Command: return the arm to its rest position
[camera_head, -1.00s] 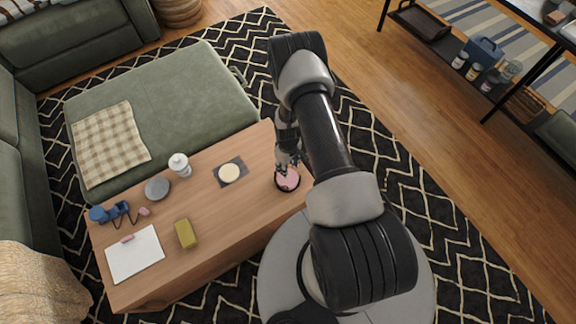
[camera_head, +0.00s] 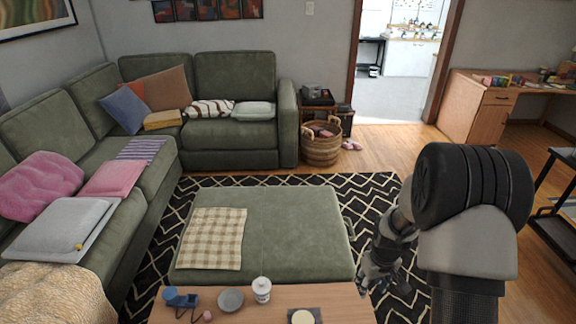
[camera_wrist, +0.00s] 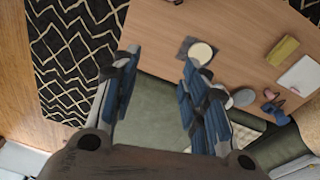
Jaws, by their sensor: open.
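My arm is raised at the right of the head view, with my gripper (camera_head: 372,282) hanging below it, off the right end of the coffee table. In the wrist view my gripper (camera_wrist: 160,68) has its two blue-padded fingers well apart, with nothing between them. The wooden tabletop (camera_wrist: 225,25) lies beyond the fingertips. The pink round dish shows in neither present view.
In the head view the coffee table (camera_head: 355,302) is at the bottom edge, bearing a white jar (camera_head: 262,289), grey dish (camera_head: 230,300) and cream disc (camera_head: 303,317). A green ottoman (camera_head: 290,235) stands behind. A black shelf rack (camera_head: 545,215) is at far right.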

